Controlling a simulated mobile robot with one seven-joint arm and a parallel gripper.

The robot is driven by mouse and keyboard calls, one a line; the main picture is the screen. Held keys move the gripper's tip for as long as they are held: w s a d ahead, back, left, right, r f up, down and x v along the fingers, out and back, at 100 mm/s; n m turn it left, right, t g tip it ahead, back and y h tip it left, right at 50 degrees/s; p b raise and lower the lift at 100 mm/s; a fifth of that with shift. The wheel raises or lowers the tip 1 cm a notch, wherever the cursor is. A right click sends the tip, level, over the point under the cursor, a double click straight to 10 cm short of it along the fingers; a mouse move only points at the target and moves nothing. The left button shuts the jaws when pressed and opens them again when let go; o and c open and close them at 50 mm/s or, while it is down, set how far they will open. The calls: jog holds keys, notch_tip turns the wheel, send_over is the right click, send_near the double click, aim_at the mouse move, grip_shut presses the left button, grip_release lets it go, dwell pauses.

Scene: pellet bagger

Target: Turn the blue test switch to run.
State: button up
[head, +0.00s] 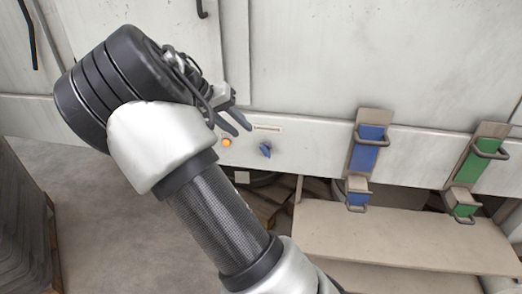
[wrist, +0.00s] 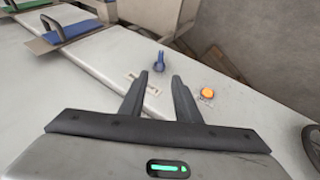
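The blue test switch (head: 265,150) is a small knob on the white machine's lower front panel, right of a lit orange lamp (head: 227,143). In the wrist view the blue switch (wrist: 159,62) shows just beyond my fingertips, with the orange lamp (wrist: 207,93) to its right. A small label (head: 267,128) sits on the panel above the switch. My gripper (head: 242,124) is up and left of the switch, in front of the panel. In the wrist view my gripper (wrist: 168,76) has its two fingers apart with nothing between them. The switch's marked positions are too small to read.
A blue handled latch (head: 367,150) and a green handled one (head: 481,160) are on the panel to the right. A beige board (head: 400,235) juts out below them. A dark stack (head: 25,220) stands at the left. Grey floor is clear at lower left.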

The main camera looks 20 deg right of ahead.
aim_at(260, 146)
jog(key=b+x, duration=0.1)
jog(key=x, duration=1.3)
jog(key=shift+d+f, duration=0.15)
jog(key=shift+f, duration=0.2)
grip_shut()
